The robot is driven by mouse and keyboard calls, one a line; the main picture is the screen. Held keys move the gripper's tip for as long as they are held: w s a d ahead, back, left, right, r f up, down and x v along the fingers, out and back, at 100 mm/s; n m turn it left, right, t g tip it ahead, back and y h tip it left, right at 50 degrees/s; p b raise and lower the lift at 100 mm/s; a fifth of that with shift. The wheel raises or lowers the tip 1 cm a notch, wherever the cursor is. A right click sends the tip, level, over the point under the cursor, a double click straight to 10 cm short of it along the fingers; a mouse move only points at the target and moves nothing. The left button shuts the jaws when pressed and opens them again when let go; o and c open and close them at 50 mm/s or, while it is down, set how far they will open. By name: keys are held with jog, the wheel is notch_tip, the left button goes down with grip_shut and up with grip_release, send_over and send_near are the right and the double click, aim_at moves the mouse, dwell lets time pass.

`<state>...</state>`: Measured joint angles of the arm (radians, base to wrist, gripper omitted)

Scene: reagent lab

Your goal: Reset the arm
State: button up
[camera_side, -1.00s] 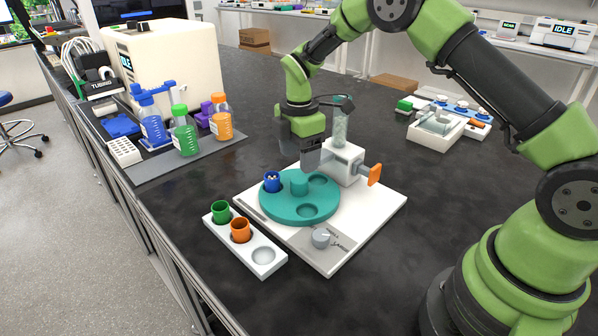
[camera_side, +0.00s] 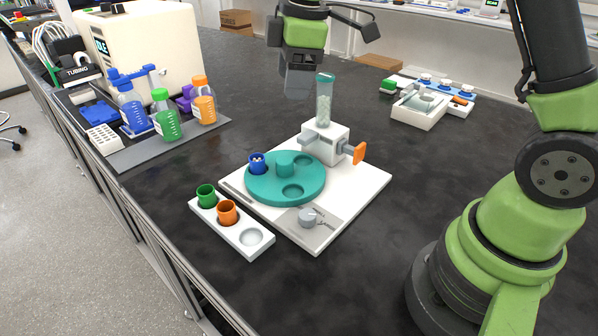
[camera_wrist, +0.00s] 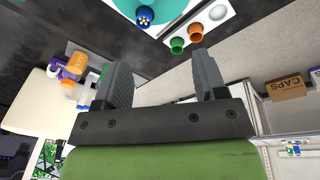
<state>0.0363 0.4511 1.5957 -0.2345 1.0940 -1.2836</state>
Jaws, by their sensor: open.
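My gripper (camera_side: 299,84) is raised high above the bench at the top of the side view, behind the dispenser. In the wrist view my gripper (camera_wrist: 165,78) shows its two fingers spread apart with nothing between them. A teal turntable (camera_side: 310,187) stands on a white base (camera_side: 367,187). A blue cup (camera_side: 257,165) with white pieces in it sits in one turntable socket. A clear dispenser tube (camera_side: 324,104) with a teal cap rises from a white block with an orange handle (camera_side: 359,152).
A white rack (camera_side: 233,237) holds a green cup (camera_side: 206,194) and an orange cup (camera_side: 227,211); its third socket is empty. Several capped bottles stand on a grey mat (camera_side: 130,152) at left. A white tray unit (camera_side: 419,113) lies at back right. The front bench is clear.

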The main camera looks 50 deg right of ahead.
jog(key=s+a+r+m+t, duration=0.1)
jog(key=s+r+m+t, duration=0.1)
jog(key=s+m, duration=0.5)
jog(key=s+a+r+m+t+y, duration=0.1)
jog(key=s+r+m, duration=0.4)
jog(key=s, duration=0.9)
jog(key=a+m+t, duration=0.1)
jog(key=m+t, duration=0.1)
jog(key=shift+r+m, duration=0.25)
jog(key=shift+m, duration=0.05)
jog(key=shift+a, duration=0.1)
